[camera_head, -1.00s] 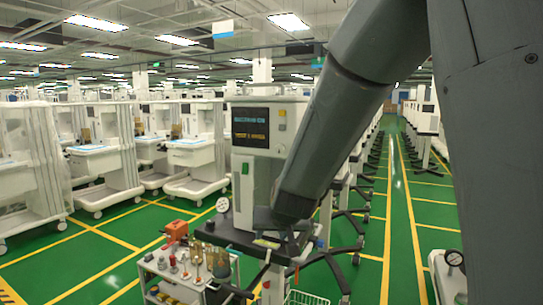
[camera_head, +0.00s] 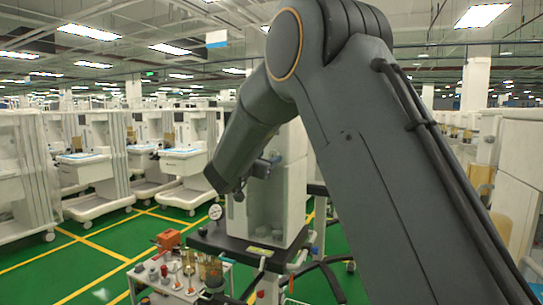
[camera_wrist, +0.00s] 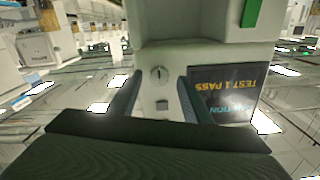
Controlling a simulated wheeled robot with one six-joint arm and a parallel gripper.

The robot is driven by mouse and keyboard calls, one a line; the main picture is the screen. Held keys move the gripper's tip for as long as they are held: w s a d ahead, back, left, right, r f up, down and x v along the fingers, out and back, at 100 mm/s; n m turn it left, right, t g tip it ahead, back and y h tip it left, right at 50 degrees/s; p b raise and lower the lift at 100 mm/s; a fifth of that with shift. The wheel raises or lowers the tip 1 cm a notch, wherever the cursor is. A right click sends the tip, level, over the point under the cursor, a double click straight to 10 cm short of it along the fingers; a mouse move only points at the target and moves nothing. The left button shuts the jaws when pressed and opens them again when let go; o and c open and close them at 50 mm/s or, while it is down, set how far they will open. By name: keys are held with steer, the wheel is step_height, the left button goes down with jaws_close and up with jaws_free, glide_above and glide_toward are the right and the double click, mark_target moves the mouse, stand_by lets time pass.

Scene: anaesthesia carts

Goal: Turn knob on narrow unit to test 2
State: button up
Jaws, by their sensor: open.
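The narrow unit (camera_head: 268,205) is a pale upright cabinet on a dark-topped stand; my arm covers its upper front in the head view. In the wrist view its front (camera_wrist: 200,55) appears upside down. A small round light knob (camera_wrist: 159,73) with a dark pointer mark sits on it. Next to the knob is a dark screen (camera_wrist: 222,95) with yellow text reading "TEST 1 PASS". My gripper (camera_wrist: 156,96) is open, one finger on each side of the knob in the picture. I cannot tell whether the fingers touch it. Nothing is held.
A small square button (camera_wrist: 162,105) lies close to the knob. Green floor is clear further left.

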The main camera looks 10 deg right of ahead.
mark_target(272, 155)
steer(key=shift+x, duration=1.65)
steer(key=c, duration=1.1)
